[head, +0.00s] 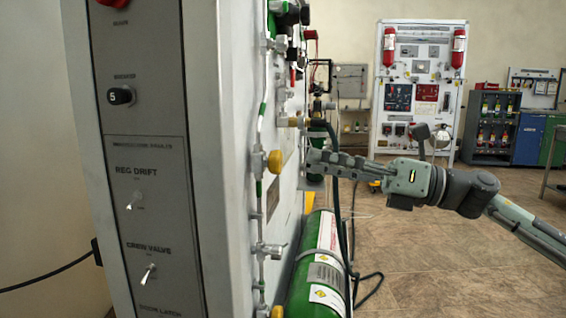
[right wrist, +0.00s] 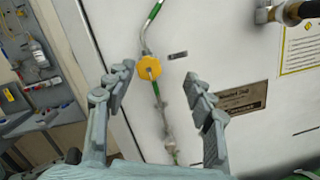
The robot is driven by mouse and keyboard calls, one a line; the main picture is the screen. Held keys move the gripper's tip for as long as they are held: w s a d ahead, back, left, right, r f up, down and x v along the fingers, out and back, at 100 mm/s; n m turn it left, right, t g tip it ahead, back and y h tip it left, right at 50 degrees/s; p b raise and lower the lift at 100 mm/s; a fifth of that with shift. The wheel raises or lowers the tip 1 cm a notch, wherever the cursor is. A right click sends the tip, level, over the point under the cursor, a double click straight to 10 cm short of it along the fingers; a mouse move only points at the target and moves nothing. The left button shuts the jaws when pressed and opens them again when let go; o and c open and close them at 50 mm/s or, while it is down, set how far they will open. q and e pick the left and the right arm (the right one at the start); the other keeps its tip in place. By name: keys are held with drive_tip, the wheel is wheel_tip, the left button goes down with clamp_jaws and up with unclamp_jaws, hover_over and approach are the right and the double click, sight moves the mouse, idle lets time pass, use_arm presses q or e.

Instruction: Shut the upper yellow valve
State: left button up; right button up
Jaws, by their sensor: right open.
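The upper yellow valve (head: 275,162) is a round knob on a thin pipe along the panel's side face. In the right wrist view the yellow knob (right wrist: 149,68) shows between the fingertips, with a handle line across its middle that I cannot read as open or shut. My right gripper (head: 308,162) comes in from the right, level with the knob and a little short of it. In the right wrist view my right gripper (right wrist: 157,82) is open and empty, its fingers spread on either side of the knob. Another yellow knob (head: 277,312) shows at the bottom edge. My left gripper is not in view.
The white panel (head: 228,120) with switches fills the left. A green cylinder (head: 305,285) stands below my right gripper, with dark hoses (head: 345,240) close by. A brass fitting (head: 290,122) sticks out above the knob. The floor to the right is clear.

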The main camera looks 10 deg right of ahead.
sight(281, 161)
drive_tip(key=a+n, duration=0.1)
drive_tip(key=a+n+g+p, duration=0.1)
drive_tip(key=a, duration=0.1)
drive_tip(key=a+n+g+p, duration=0.1)
drive_tip(key=a, duration=0.1)
drive_tip(key=shift+w+a+r+h, duration=0.15)
drive_tip(key=shift+r+h, duration=0.15)
drive_tip(key=shift+h, duration=0.1)
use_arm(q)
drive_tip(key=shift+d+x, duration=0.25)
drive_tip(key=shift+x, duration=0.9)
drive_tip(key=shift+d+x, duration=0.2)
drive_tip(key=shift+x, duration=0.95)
use_arm(e)
drive_tip(key=shift+w+a+f, duration=0.15)
drive_tip(key=shift+w+a, duration=0.05)
drive_tip(key=shift+a, duration=0.35)
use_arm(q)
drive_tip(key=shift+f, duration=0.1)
use_arm(e)
drive_tip(key=c, duration=1.2)
